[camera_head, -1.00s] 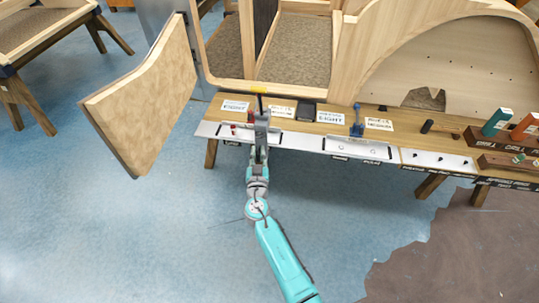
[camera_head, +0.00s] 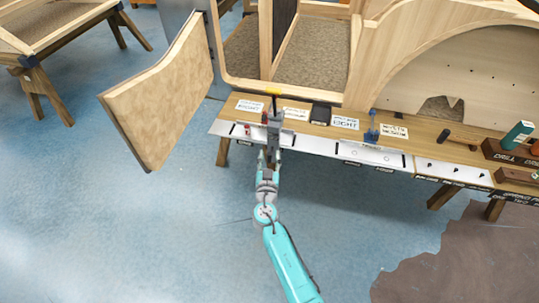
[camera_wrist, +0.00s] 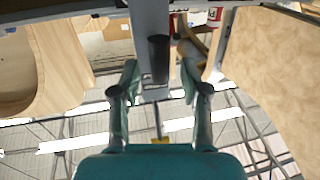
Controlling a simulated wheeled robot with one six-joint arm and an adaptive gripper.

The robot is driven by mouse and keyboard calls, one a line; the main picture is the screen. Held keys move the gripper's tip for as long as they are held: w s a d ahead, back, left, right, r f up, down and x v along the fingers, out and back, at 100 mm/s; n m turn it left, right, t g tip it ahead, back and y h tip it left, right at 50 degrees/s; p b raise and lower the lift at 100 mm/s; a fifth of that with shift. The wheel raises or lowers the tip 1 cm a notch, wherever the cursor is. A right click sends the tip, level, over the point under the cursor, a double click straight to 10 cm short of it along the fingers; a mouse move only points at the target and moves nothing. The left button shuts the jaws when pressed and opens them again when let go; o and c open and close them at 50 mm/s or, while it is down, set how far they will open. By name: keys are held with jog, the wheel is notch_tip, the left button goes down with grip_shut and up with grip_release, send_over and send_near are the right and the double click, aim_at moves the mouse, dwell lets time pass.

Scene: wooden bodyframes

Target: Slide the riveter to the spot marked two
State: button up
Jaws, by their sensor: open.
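The riveter seems to be the upright grey tool (camera_head: 274,122) with a dark, yellow-tipped rod on top, at the left part of the bench. It stands at the bench's front edge by the left metal strip. In the wrist view a grey upright body (camera_wrist: 149,28) with a dark cylinder stands between my fingers. My gripper (camera_head: 269,158) is in front of the tool at the bench edge. Its two teal fingers (camera_wrist: 160,88) are spread on either side, with gaps visible. The number markings under the strips are too small to read; which is spot two I cannot tell.
A blue tool (camera_head: 372,126) stands farther right on the wooden bench (camera_head: 305,121). White cards and a dark box (camera_head: 320,114) lie behind the strip. A large wooden panel (camera_head: 165,95) stands at the left.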

jog(key=s+a, duration=0.1)
jog(key=s, duration=0.9)
jog(key=shift+s+a, duration=0.15)
jog(key=shift+s, duration=0.15)
jog(key=s+d+f+n+g+y, duration=0.1)
jog(key=s+d+f, duration=0.2)
jog(key=s, duration=0.4)
jog(key=s+d+f+n+g+y, duration=0.1)
jog(key=s+d+f, duration=0.25)
jog(key=s, duration=0.35)
jog(key=s+d+f+g+y, duration=0.1)
jog(key=s+d+f, duration=0.1)
jog(key=s+d, duration=0.35)
jog(key=w+d+r+v, duration=0.1)
jog(key=r+v, duration=0.1)
jog(key=v, duration=1.9)
jog(key=s+d+r, duration=0.1)
jog(key=s+r, duration=0.6)
jog(key=r, duration=0.3)
jog(key=shift+s+d+r+m+h, duration=0.3)
jog(key=shift+s+d+r+h, duration=0.05)
jog(key=shift+r+h, duration=0.05)
